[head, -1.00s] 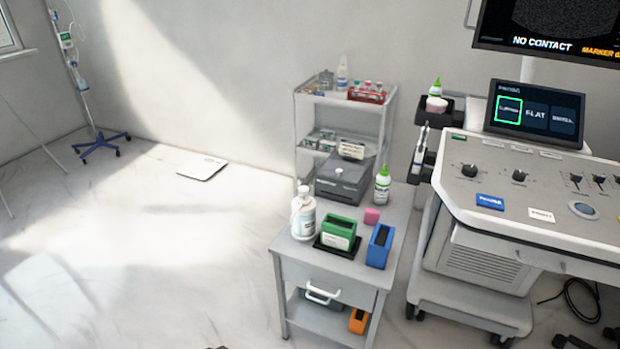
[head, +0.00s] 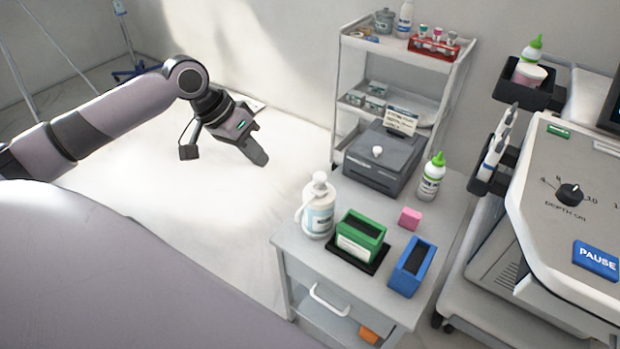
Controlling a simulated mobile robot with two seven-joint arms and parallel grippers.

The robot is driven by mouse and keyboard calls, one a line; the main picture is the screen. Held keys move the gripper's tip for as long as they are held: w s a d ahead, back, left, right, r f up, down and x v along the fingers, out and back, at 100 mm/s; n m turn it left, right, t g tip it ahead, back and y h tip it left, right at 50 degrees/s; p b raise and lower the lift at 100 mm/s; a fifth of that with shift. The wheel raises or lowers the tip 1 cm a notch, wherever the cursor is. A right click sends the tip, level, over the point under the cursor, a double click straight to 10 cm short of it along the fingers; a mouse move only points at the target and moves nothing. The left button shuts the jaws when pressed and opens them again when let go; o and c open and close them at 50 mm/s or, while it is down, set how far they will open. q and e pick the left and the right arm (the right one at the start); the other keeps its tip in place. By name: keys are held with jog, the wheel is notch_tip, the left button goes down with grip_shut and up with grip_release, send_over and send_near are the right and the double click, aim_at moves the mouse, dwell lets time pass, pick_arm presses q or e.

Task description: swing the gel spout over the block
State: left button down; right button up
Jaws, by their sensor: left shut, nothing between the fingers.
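A white pump bottle (head: 318,215) with a pale label stands upright at the left of the grey cart top (head: 460,215). Its pump head (head: 319,180) is on top, and the spout bends down on its left side, away from the blocks. A green block-like holder (head: 362,232) with a dark slot sits on a black base to its right. A small pink block (head: 410,218) lies behind and right of the green one. My left gripper (head: 258,152) is shut and empty, in the air left of the cart and apart from the bottle. My right gripper is not in view.
A blue slotted holder (head: 411,270) stands at the cart's front right. A green-capped bottle (head: 432,178) and a grey box (head: 378,165) stand behind. A shelf rack (head: 345,60) is at the back. The ultrasound console (head: 570,235) closes off the right.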

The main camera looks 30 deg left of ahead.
pick_arm(q)
jog(key=s+d+x, duration=0.1)
jog(key=d+x, duration=0.1)
jog(key=x, duration=1)
jog(key=shift+d+b, duration=0.25)
jog(key=shift+b, duration=0.2)
jog(key=shift+w+r, duration=0.1)
jog(key=shift+r, duration=0.05)
jog(key=shift+d+n+p, duration=0.25)
jog(key=shift+n+p, duration=0.05)
jog(key=shift+p, duration=0.3)
jog(key=shift+d, duration=0.1)
